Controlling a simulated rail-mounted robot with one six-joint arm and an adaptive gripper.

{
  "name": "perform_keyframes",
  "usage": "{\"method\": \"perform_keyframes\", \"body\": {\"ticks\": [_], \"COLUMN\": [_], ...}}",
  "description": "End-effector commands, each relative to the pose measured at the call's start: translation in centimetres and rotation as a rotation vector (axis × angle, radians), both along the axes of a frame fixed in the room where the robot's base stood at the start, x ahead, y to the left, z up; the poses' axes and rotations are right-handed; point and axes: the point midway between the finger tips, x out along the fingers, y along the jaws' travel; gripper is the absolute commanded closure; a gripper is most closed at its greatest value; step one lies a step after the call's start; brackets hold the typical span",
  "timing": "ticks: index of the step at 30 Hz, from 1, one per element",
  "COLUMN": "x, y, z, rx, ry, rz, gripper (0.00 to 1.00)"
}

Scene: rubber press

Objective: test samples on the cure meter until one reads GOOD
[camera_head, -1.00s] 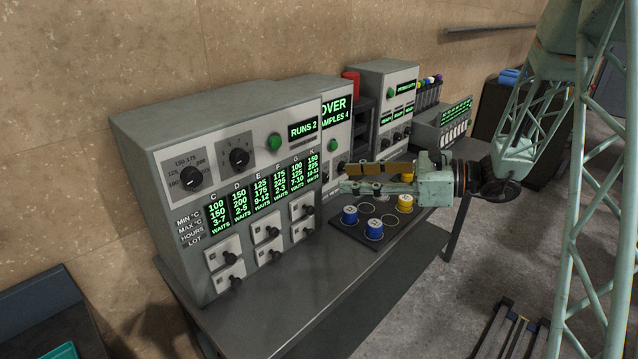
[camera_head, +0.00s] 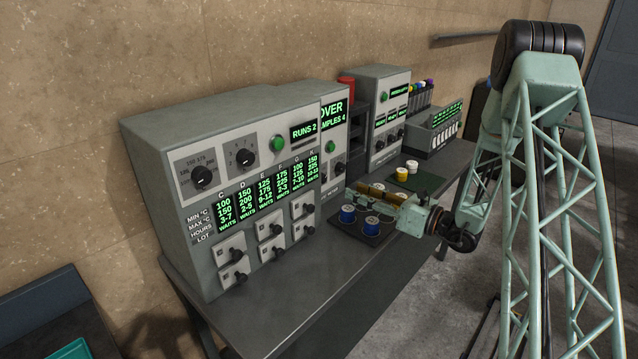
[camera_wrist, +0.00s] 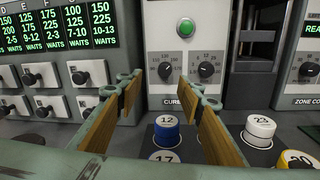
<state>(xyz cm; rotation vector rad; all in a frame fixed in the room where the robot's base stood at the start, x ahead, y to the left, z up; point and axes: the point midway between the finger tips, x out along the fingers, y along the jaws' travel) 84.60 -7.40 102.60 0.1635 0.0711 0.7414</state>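The cure meter (camera_head: 333,110) is the grey middle box; its screen reads "OVER" and "SAMPLES 4", partly cut off. In the wrist view its green button and two knobs (camera_wrist: 208,69) show. Two blue samples (camera_head: 347,214) sit on a dark tray (camera_head: 390,238). In the wrist view, blue sample 12 (camera_wrist: 167,128) stands beyond and between my fingers, touched by neither; the white-topped sample 17 (camera_wrist: 165,157) is nearer. White sample 23 (camera_wrist: 259,130) and yellow sample 20 (camera_wrist: 298,159) stand to the right. My gripper (camera_head: 362,192) is open and empty, low over the tray.
The left box (camera_head: 225,190), with lot table and "RUNS 2", stands close to my gripper's left. The bench's front (camera_head: 300,320) is clear.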

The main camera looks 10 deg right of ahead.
Motion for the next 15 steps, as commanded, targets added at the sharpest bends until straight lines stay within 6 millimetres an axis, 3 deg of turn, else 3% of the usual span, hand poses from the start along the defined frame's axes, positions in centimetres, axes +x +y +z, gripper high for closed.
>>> {"method": "perform_keyframes", "body": {"ticks": [6, 15], "x": [0.58, 0.62], "y": [-1.30, -1.37], "z": [-1.21, -1.22], "rx": [0.020, 0.021], "ry": [0.010, 0.011], "rz": [-0.036, -0.038], "gripper": [0.66, 0.66]}}
